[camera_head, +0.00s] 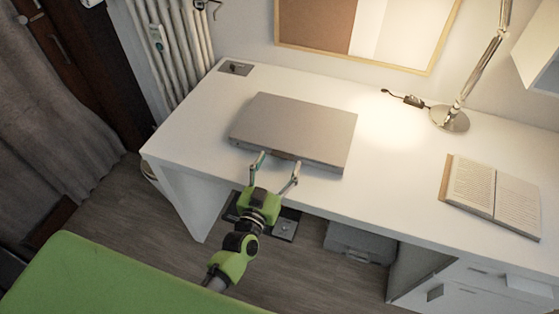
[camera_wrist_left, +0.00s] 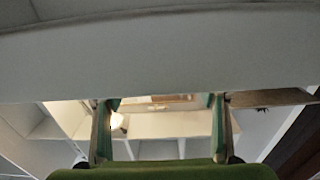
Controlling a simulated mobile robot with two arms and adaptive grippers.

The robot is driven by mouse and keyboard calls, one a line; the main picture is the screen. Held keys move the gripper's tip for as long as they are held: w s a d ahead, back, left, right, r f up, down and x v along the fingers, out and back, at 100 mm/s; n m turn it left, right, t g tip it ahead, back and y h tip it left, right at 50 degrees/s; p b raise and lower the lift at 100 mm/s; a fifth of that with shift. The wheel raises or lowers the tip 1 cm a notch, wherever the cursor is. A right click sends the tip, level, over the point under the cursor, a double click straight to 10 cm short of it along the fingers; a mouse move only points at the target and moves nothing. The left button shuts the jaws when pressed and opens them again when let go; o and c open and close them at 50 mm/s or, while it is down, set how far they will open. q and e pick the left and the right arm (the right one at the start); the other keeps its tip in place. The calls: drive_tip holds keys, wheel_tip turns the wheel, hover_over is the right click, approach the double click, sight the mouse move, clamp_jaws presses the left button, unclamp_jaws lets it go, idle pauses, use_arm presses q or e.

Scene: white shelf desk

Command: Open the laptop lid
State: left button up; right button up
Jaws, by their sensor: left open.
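The laptop (camera_head: 297,130) is a flat grey slab lying closed on the white desk, left of the desk's middle. Its front edge faces my left gripper (camera_head: 278,162). That gripper is open, with its two fingers spread at the front edge of the laptop and the desk. I cannot tell whether the fingertips touch the laptop. In the left wrist view the open fingers (camera_wrist_left: 162,100) stand apart with nothing held between them. A broad pale grey surface fills the upper part of that view; I cannot tell whether it is laptop or desk. My right gripper is not in view.
The white desk (camera_head: 390,155) is clear between the laptop and an open book (camera_head: 490,196) at right. A lamp (camera_head: 450,117) stands at the back right. A radiator (camera_head: 175,50) is behind the desk's left end. Drawers (camera_head: 462,285) sit below right.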

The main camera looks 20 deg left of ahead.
use_arm(q)
drive_tip(key=shift+w, duration=0.6)
